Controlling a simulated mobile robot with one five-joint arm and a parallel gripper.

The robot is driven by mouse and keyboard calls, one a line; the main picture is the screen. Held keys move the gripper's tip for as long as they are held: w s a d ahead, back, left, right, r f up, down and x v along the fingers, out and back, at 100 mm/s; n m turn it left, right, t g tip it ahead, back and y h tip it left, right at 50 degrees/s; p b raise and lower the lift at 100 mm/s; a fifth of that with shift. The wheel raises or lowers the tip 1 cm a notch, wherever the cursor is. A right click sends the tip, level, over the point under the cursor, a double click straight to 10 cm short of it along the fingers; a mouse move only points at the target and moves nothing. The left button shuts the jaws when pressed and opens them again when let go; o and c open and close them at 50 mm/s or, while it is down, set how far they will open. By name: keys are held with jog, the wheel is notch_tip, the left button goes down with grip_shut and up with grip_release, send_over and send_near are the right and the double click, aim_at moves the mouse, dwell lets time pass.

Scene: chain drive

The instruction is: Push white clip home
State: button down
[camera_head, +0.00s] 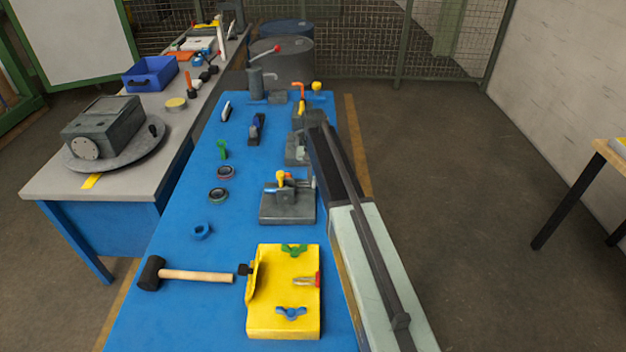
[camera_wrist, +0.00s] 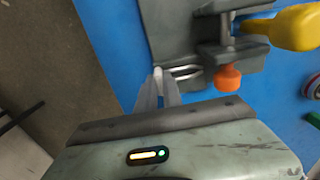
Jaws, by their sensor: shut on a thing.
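The white clip shows only as a small pale piece (camera_wrist: 157,73) at the tips of my gripper (camera_wrist: 164,88) in the wrist view. My fingers are closed on it and cover most of it. The tips are beside the edge of the grey fixture (camera_wrist: 165,35), close to two silver prongs (camera_wrist: 185,73). I cannot tell whether the clip touches the prongs. The fixture has a yellow handle (camera_wrist: 295,28) and an orange knob (camera_wrist: 228,78).
A yellow board (camera_head: 257,328) and a mallet (camera_head: 195,275) lie nearer on the blue table (camera_head: 185,255). Rings (camera_head: 218,194) and a green piece (camera_head: 222,150) lie left of the fixture. More fixtures (camera_head: 308,117) stand behind. Open floor is to the right.

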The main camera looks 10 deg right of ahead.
jog(key=a, duration=0.3)
jog(key=shift+w+a, duration=0.15)
jog(key=shift+w, duration=0.2)
jog(key=c, duration=1.5)
grip_release()
jog(key=shift+a, duration=0.1)
notch_tip(320, 180, up, 8)
jog(key=p, duration=0.7)
jog(key=shift+f+p, duration=0.1)
jog(key=shift+p, duration=0.3)
